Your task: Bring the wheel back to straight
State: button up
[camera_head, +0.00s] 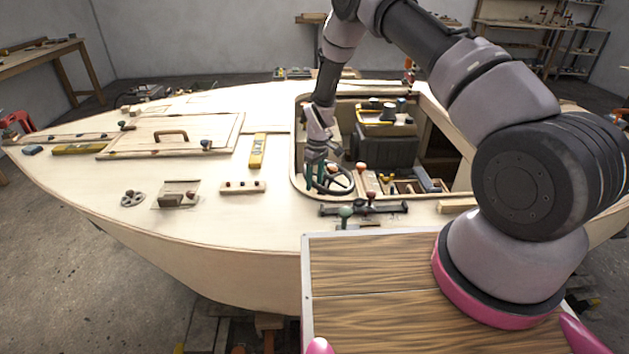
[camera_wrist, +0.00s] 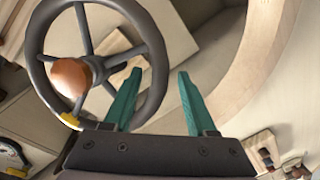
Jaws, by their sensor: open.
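The steering wheel (camera_head: 343,181) is in the cockpit of the plywood boat. In the wrist view the wheel (camera_wrist: 35,62) shows a dark round rim, thin spokes, an orange-brown knob (camera_wrist: 70,77) and a yellow mark (camera_wrist: 70,121) on the lower left of the rim. My gripper (camera_head: 316,178) points down at the wheel's left side in the head view. In the wrist view my gripper (camera_wrist: 159,72) is open, its teal fingers apart. The rim's right side appears between the fingertips; I cannot tell whether it touches them or how deep it sits.
A curved plywood cockpit edge (camera_wrist: 235,75) runs close to the fingers' right. A dark seat (camera_head: 387,153) and knobbed levers stand beside the wheel. The deck holds a hatch with a handle (camera_head: 171,133), a yellow level (camera_head: 258,150) and a small switch panel (camera_head: 243,186).

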grip_shut()
dwell(1.4)
